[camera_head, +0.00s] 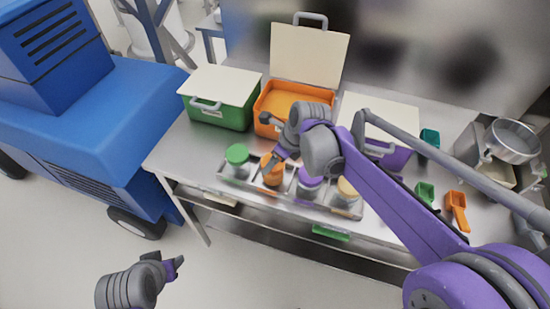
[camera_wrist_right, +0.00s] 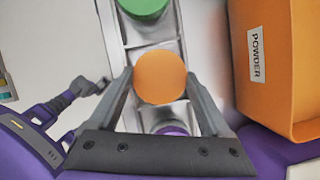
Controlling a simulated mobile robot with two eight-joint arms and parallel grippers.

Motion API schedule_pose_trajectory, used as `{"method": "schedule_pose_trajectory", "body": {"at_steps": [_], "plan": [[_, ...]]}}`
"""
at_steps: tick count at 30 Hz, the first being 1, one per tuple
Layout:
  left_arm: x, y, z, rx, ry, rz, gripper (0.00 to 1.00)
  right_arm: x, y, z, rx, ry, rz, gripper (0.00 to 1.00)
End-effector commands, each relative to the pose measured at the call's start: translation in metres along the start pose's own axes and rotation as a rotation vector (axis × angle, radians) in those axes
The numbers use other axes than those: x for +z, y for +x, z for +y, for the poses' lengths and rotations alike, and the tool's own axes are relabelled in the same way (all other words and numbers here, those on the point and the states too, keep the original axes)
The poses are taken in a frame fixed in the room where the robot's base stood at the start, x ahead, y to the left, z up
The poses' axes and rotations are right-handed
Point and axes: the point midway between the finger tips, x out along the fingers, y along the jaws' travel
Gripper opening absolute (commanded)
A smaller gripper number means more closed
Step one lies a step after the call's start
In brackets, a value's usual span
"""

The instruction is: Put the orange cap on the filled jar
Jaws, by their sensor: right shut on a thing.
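My right gripper (camera_head: 277,160) is shut on the orange cap (camera_wrist_right: 160,78), with one finger on each side of it in the right wrist view. In the head view the cap is at the top of the jar with orange contents (camera_head: 272,178), second from the left in the metal tray (camera_head: 325,208). The fingers partly hide the cap there, and I cannot tell whether it is seated or just above the rim. My left gripper (camera_head: 175,264) is low at the left, away from the table; its jaw opening is unclear.
A green-capped jar (camera_head: 237,160) stands left of the orange one; purple-capped (camera_head: 309,184) and yellow-capped (camera_head: 345,192) jars stand right. Behind are a green bin (camera_head: 222,115), an open orange bin (camera_head: 285,100) and a purple bin (camera_head: 392,158). Scoops and a pot (camera_head: 512,140) are at right.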

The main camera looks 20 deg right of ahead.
Motion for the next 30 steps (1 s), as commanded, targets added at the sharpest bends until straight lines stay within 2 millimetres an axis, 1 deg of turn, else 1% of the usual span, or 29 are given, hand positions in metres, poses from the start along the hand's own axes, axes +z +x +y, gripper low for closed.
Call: {"method": "schedule_pose_trajectory", "body": {"at_steps": [26,27,29,30], "plan": [[0.0018,0.0018,0.0000,0.000,0.000,-0.001,0.50,-0.0006,0.0015,0.0000,0.000,0.000,0.000,0.30],[0.0018,0.0018,0.0000,0.000,0.000,-0.001,0.50,-0.0006,0.0015,0.0000,0.000,0.000,0.000,0.87],[0.0017,0.0017,0.0000,0.000,0.000,-0.001,0.50,-0.0006,0.0015,0.0000,0.000,0.000,0.000,0.98],[0.0017,0.0017,0.0000,0.000,0.000,-0.001,0.50,-0.0006,0.0015,0.0000,0.000,0.000,0.000,1.00]]}}
